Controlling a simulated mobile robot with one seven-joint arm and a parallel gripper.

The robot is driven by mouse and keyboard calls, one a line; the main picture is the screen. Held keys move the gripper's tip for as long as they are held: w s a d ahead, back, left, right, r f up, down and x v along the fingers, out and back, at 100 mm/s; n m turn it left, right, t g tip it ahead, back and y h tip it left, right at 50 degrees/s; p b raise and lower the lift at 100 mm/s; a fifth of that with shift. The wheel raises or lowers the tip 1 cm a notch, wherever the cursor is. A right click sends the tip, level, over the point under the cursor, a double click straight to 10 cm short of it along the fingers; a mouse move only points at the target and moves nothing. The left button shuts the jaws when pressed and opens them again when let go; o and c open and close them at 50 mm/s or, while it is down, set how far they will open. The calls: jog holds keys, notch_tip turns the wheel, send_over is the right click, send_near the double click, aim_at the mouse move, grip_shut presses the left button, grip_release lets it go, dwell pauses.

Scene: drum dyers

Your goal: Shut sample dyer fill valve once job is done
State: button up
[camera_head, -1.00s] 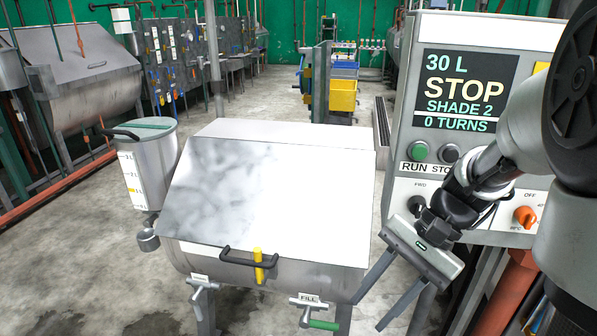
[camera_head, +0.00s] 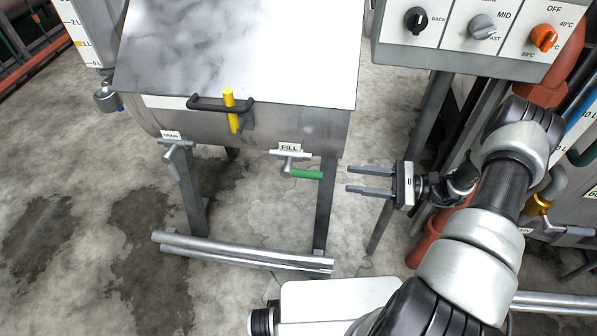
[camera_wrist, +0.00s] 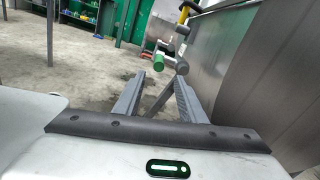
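The fill valve (camera_head: 290,160) sits under the front of the steel sample dyer (camera_head: 255,130), below a FILL label (camera_head: 290,148). Its green handle (camera_head: 308,175) points right, roughly level. My gripper (camera_head: 348,180) is open and empty to the right of the handle, its fingers pointing left at the handle's end with a small gap. In the wrist view the green handle end (camera_wrist: 158,62) shows just beyond and between the open fingertips of my gripper (camera_wrist: 159,76).
A drain valve (camera_head: 178,155) hangs at the dyer's left. A yellow latch (camera_head: 231,110) and black lid handle (camera_head: 205,104) are above. The control panel (camera_head: 460,50) overhangs at upper right. Metal bars (camera_head: 240,252) cross low between the legs. Bare concrete floor lies left.

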aim_at(292, 173)
jog(key=w+a, duration=0.1)
jog(key=a, duration=0.4)
jog(key=w+a, duration=0.1)
jog(key=a, duration=0.4)
jog(key=w+a+b, duration=0.1)
jog(key=a, duration=0.5)
jog(key=shift+a, duration=0.1)
jog(key=shift+c, duration=0.3)
jog(key=shift+s, duration=0.1)
grip_shut()
